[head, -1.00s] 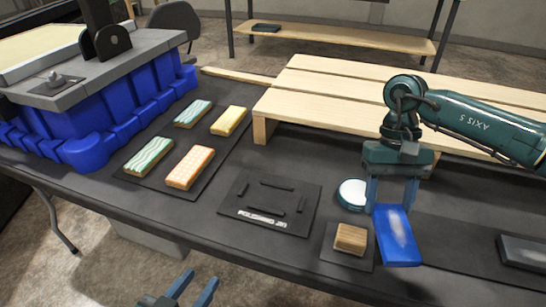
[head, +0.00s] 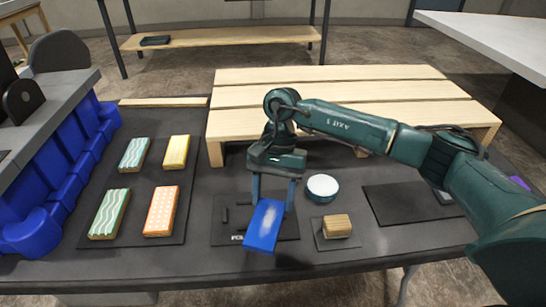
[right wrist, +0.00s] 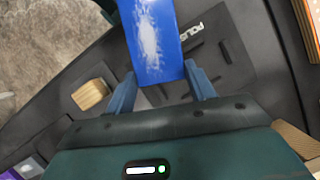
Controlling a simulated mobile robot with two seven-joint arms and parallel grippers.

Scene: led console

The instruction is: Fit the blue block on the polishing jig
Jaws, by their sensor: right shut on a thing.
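The blue block (head: 264,227), with a whitish worn patch on its top, is held tilted between the fingers of my right gripper (head: 272,196). The polishing jig (head: 289,229), a dark flat plate with raised black bars and white lettering, lies on the table behind and below the block. The block hides much of the jig and part of its lettering. In the right wrist view the block (right wrist: 155,38) sticks out beyond the fingers, with the jig (right wrist: 232,72) below it. The block appears to be above the plate, apart from it. My left gripper is out of view.
A wooden block (head: 337,226) on a small dark mat and a round white-topped tin (head: 322,187) stand right of the jig. Several coloured blocks lie on a mat (head: 190,220) at left, beside blue bins (head: 70,165). A slatted wooden platform (head: 340,92) is behind.

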